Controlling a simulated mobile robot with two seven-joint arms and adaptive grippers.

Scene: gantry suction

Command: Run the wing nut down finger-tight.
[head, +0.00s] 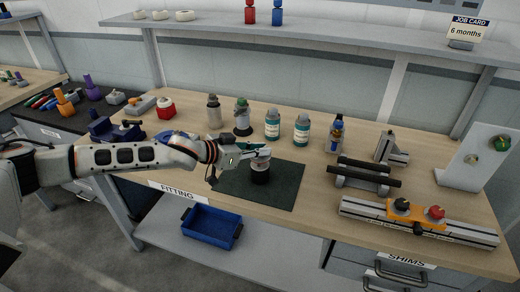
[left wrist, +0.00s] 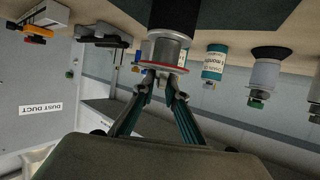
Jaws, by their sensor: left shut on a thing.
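A short canister (head: 260,172) with a dark body and a grey metal top stands upright on the dark mat (head: 285,190). In the left wrist view the canister (left wrist: 168,50) appears upside down, with a thin red ring near its metal end. My left gripper (head: 257,147) comes in from the left at the canister's top. In the left wrist view its fingertips (left wrist: 162,79) are closed together at the end of the canister. The wing nut is between the fingertips and mostly hidden; its wings cannot be made out clearly. My right gripper is not in view.
Several bottles (head: 301,130) stand behind the mat. Black bars on a stand (head: 362,180) and a rail with an orange clamp (head: 415,214) are to the right. A blue bin (head: 208,227) sits on the lower shelf. The mat's front right part is clear.

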